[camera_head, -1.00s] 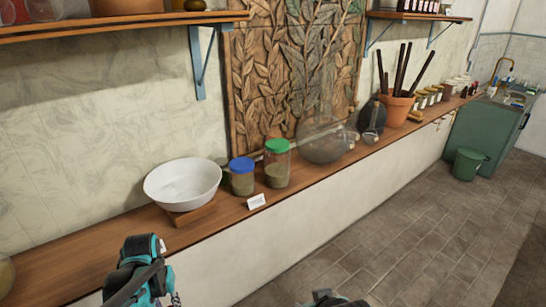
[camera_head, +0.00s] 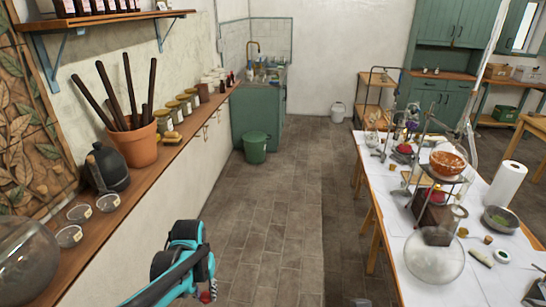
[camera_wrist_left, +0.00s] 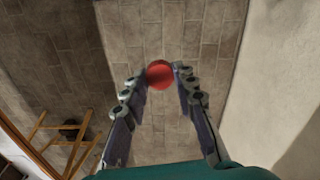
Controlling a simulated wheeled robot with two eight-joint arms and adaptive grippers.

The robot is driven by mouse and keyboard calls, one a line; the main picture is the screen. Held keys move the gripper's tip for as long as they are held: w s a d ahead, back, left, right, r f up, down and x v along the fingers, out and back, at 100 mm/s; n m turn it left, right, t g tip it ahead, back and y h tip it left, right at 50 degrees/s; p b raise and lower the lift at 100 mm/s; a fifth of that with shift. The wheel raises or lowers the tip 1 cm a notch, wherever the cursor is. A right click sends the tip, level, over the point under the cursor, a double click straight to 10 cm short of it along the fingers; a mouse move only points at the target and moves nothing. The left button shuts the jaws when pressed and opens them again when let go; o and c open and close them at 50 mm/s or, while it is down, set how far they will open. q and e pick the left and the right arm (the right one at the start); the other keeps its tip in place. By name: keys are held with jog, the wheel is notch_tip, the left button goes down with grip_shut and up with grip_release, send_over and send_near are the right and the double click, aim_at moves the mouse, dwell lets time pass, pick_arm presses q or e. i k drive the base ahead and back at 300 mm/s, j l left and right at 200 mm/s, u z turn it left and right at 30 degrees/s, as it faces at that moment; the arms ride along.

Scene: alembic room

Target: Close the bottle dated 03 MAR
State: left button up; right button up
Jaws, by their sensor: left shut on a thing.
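My left gripper (camera_wrist_left: 160,78) is shut on a small round red thing (camera_wrist_left: 159,75), which looks like a cap or stopper. In the head view the left gripper (camera_head: 208,288) hangs over the floor beside the wall counter, with a bit of red at its tip. Several dark bottles with pale labels (camera_head: 85,8) stand on the upper shelf. A few small dark bottles (camera_head: 229,78) stand at the far end of the counter. No date is readable, so I cannot tell which bottle is dated 03 MAR. My right gripper is not in view.
The wall counter (camera_head: 160,150) carries a terracotta pot (camera_head: 135,145) with dark sticks, a black flask (camera_head: 108,168), small glass dishes and several jars. A white-topped table (camera_head: 395,225) with glassware stands at the right. The tiled floor between is clear up to the green bucket (camera_head: 255,148).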

aim_at(222, 85)
jog(key=i+z, duration=0.25)
jog(key=i, duration=1.7)
jog(key=i+u, duration=0.15)
jog(key=i, duration=0.35)
jog(key=i+l+u, duration=0.15)
jog(key=i, duration=0.3)
jog(key=i+l+u, duration=0.2)
jog(key=i, duration=0.3)
jog(key=i+l+u, duration=0.15)
jog(key=i, duration=0.3)
jog(key=i+l+u, duration=1.1)
jog(key=l, duration=0.2)
jog(key=k, duration=0.05)
